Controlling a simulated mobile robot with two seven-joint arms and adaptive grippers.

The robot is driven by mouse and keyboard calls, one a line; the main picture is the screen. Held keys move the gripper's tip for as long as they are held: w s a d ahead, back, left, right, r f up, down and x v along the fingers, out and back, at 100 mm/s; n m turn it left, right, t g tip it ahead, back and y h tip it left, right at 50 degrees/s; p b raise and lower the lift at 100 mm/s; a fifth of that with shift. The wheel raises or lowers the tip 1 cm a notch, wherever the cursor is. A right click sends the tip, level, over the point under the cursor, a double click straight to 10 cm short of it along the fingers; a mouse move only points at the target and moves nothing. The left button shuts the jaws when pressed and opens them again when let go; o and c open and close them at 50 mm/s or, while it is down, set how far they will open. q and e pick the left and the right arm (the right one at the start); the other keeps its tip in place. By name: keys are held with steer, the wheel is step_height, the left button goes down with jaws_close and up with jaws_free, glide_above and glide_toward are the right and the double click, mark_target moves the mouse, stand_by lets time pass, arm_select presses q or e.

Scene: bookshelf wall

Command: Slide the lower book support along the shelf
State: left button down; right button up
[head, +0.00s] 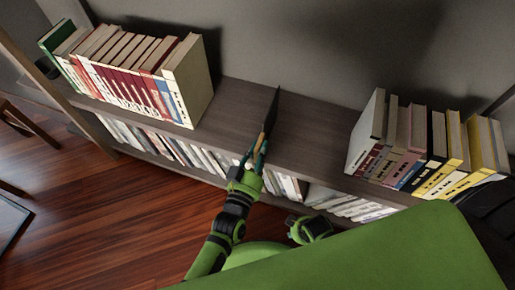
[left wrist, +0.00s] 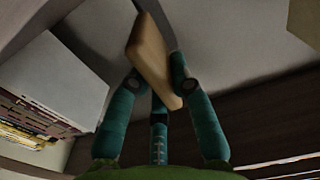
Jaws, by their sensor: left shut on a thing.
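The book support stands on the shelf top between two rows of books. It has a thin dark upright plate (head: 271,108) and a light wooden part (head: 261,139) at its front edge. My left gripper (head: 255,152) reaches in from the front and is shut on the wooden part. In the left wrist view, the teal fingers of my left gripper (left wrist: 151,78) lie on both sides of the wooden part (left wrist: 151,55). The support is apart from both book rows. My right gripper's fingers do not show.
Red-and-white books (head: 140,75) stand at the left of the shelf (head: 315,125), and yellow and grey books (head: 420,150) at the right. Bare shelf lies on both sides of the support. More books (head: 180,150) fill the level below. A wall (head: 300,45) closes the back.

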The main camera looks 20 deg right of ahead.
arm_select(q)
steer(key=shift+f, duration=0.1)
steer(key=c, duration=1.1)
jaws_free()
steer(key=shift+s+a, duration=0.15)
steer(key=shift+s, duration=0.05)
steer(key=v, duration=1.1)
steer(key=shift+s+a, duration=0.15)
steer(key=shift+s, duration=0.15)
